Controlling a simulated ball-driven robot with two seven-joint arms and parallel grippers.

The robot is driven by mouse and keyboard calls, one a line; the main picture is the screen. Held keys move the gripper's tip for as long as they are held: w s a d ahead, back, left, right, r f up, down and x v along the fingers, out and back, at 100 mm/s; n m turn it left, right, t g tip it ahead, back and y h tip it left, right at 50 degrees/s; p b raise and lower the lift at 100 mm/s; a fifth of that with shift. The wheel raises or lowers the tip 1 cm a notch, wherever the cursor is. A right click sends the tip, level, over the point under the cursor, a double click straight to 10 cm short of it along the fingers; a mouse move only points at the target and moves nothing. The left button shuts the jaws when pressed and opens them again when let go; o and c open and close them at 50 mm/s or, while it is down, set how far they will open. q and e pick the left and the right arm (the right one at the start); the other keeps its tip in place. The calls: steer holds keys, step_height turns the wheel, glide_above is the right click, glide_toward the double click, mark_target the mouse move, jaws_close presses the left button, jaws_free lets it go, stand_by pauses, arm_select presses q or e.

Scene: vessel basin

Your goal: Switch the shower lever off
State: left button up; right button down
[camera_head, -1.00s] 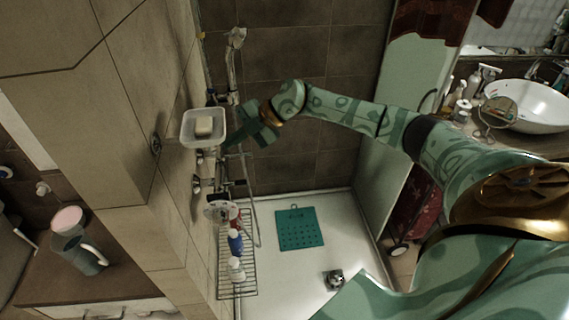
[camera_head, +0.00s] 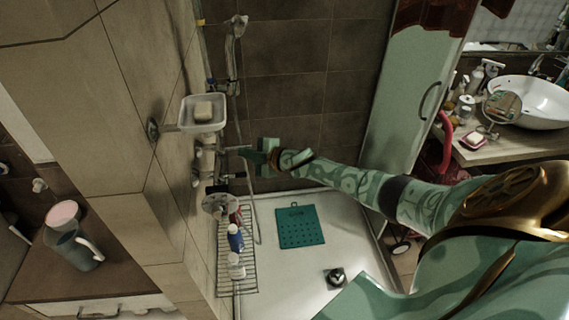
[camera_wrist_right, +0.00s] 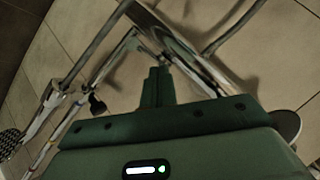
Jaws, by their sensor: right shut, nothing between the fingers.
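The chrome shower fittings (camera_head: 222,179) are on the tiled wall, below the soap dish, in the head view. The lever itself is too small there to make out surely. My right gripper (camera_head: 246,153) is beside these fittings, on their right, its fingers pointing left toward the wall. In the right wrist view its fingers (camera_wrist_right: 157,78) are shut with nothing between them, close to a chrome bar (camera_wrist_right: 185,55). I cannot tell whether they touch it. A black knob (camera_wrist_right: 97,104) sits on the chrome fittings left of the fingers. My left gripper is not in view.
A hose (camera_head: 252,205) hangs by the fittings. A wire rack (camera_head: 249,277) with bottles is below. A teal mat (camera_head: 300,228) lies on the shower floor.

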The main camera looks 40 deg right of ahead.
steer(key=s+d+f+m+g+h+b, duration=0.1)
steer(key=s+f, duration=0.3)
steer(key=f, duration=0.4)
steer(key=s+d+f+m+g+h+b, duration=0.1)
steer(key=s+f+m+h, duration=0.2)
steer(key=s+f, duration=0.2)
steer(key=s+f+m+g+h+b, duration=0.1)
steer(key=s+f, duration=0.4)
steer(key=f, duration=0.7)
steer(key=shift+s+d+m+g+h, duration=0.25)
steer(key=shift+d+m+g+h, duration=0.2)
steer(key=shift+m, duration=0.35)
steer(key=shift+a, duration=0.1)
